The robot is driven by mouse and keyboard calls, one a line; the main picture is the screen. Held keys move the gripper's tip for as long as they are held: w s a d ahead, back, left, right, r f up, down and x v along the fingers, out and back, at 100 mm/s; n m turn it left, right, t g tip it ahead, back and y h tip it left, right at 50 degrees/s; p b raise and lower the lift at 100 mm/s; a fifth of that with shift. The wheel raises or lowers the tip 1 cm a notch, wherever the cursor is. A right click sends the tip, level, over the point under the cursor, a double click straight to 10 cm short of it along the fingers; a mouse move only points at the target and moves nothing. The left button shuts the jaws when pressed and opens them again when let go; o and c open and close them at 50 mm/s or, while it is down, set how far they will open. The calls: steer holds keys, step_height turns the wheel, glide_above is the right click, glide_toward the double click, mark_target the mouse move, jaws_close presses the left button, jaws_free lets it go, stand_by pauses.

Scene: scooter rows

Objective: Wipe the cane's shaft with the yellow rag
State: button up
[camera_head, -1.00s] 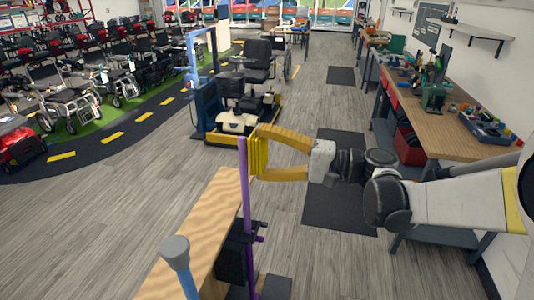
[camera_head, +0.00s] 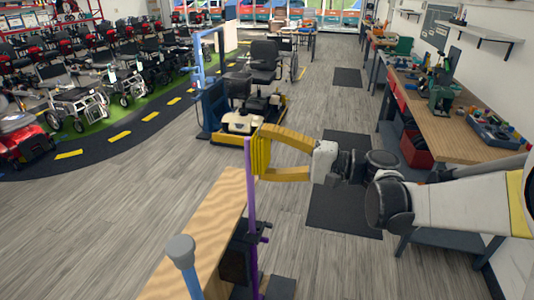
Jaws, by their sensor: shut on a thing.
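The purple cane (camera_head: 251,205) stands upright at the lower middle, its shaft beside a wooden board. A dark bracket is at its lower part. My gripper (camera_head: 263,156) comes in from the right, its two yellow fingers shut on the yellow rag (camera_head: 260,154). The rag is a small ridged block at the fingertips, at the upper end of the shaft, on its right side. Rag and shaft meet or overlap in the picture; I cannot tell whether they touch. The cane's bottom end is out of view.
The wooden board (camera_head: 205,240) and a light blue post with a grey knob (camera_head: 181,249) stand in front. A mobility scooter (camera_head: 243,121) is behind the cane. A workbench (camera_head: 460,135) runs along the right. Grey floor lies open at left.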

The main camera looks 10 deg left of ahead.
steer(key=shift+w+a, duration=0.15)
steer(key=shift+a, duration=0.8)
steer(key=shift+w, duration=0.1)
steer(key=w, duration=0.3)
steer(key=shift+w+d, duration=0.3)
steer(key=shift+w, duration=0.1)
steer(key=shift+s, duration=0.15)
steer(key=shift+s+a, duration=0.2)
steer(key=shift+s, duration=0.75)
steer(key=shift+s+a, duration=0.15)
steer(key=shift+s, duration=0.8)
steer(key=shift+s+d+b, duration=0.2)
steer(key=shift+d, duration=1.25)
steer(key=shift+s+d+b, duration=0.15)
steer(key=shift+s+d, duration=0.05)
steer(key=shift+d, duration=1.25)
